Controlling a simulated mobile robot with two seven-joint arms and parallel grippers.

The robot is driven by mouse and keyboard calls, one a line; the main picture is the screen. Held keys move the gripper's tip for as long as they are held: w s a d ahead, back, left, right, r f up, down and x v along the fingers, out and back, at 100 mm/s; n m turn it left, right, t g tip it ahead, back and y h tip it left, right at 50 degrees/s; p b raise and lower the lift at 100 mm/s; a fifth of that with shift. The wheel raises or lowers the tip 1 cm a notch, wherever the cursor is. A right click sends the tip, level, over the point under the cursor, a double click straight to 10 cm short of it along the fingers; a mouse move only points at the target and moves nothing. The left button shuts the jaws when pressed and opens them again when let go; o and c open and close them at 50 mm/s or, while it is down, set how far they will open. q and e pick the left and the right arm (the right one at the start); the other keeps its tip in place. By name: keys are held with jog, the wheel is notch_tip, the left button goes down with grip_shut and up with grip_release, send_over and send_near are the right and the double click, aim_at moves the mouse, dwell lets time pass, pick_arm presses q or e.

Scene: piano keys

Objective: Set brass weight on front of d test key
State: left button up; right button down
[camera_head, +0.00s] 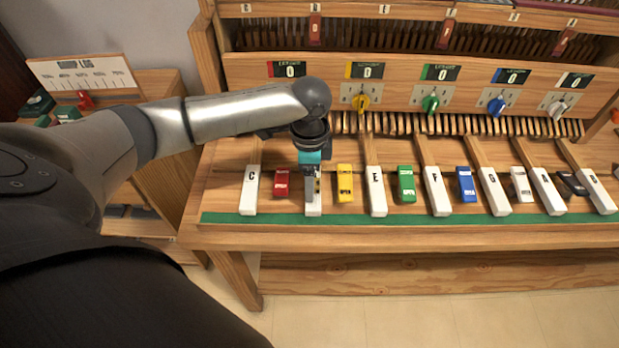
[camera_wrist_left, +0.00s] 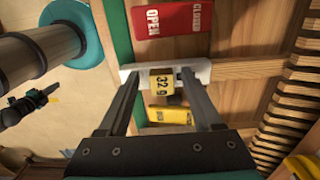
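The brass weight (camera_wrist_left: 161,84), a small yellow block marked 32 g, rests on the white front of a key (camera_wrist_left: 139,73) in the left wrist view. In the head view this is the D test key (camera_head: 313,209), between the C key (camera_head: 249,190) and the E key (camera_head: 376,190); its letter is hidden by my gripper. A sliver of the weight (camera_head: 318,186) shows beside the fingers. My left gripper (camera_wrist_left: 161,74) points down over the key front, its fingers apart on either side of the weight, with gaps visible.
A red lever block (camera_head: 281,184) and a yellow lever block (camera_head: 345,184) flank the D key closely. A green strip (camera_head: 400,218) runs along the bench front. Coloured knobs such as the yellow one (camera_head: 361,101) stick out behind. A side cabinet (camera_head: 160,84) stands at left.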

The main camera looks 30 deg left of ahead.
pick_arm(q)
notch_tip(320, 180, up, 12)
jog(key=p, duration=0.2)
jog(key=shift+p, duration=0.3)
